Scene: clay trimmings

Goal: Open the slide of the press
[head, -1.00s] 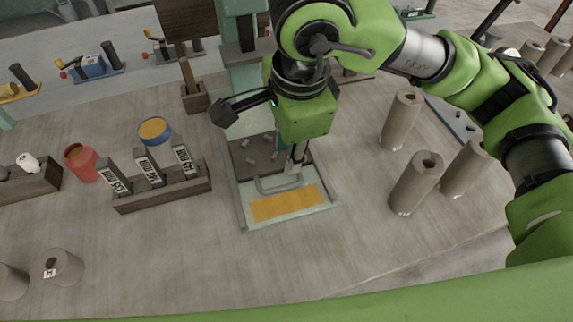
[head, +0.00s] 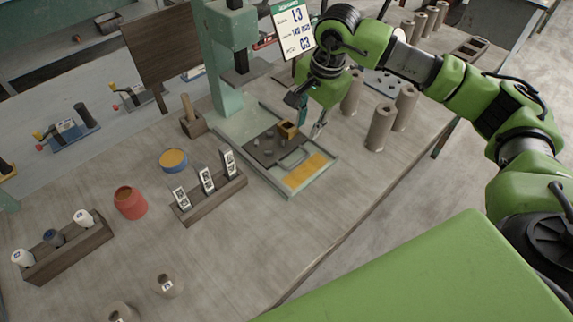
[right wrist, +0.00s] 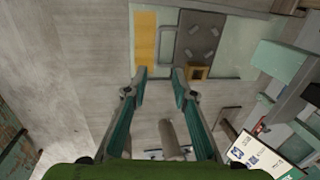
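The press (head: 222,65) is pale green, with a column and a low tray-like base. Its slide (head: 262,152) is a dark plate with several small grey pieces on it, lying on the base in front of the column. A grey loop handle (head: 294,158) is at its front edge, beside an orange strip (head: 306,171). The slide also shows in the right wrist view (right wrist: 198,38). My right gripper (head: 305,115) is open and empty, above the right side of the base; in its wrist view its fingers (right wrist: 160,78) are apart, short of the handle. My left gripper is out of view.
A small yellow square block with a hole (head: 288,129) is at the slide's right edge, near my right gripper. Grey-brown cylinders (head: 381,127) stand to the right. A rack of labelled blocks (head: 208,198) and a red pot (head: 129,203) are to the left.

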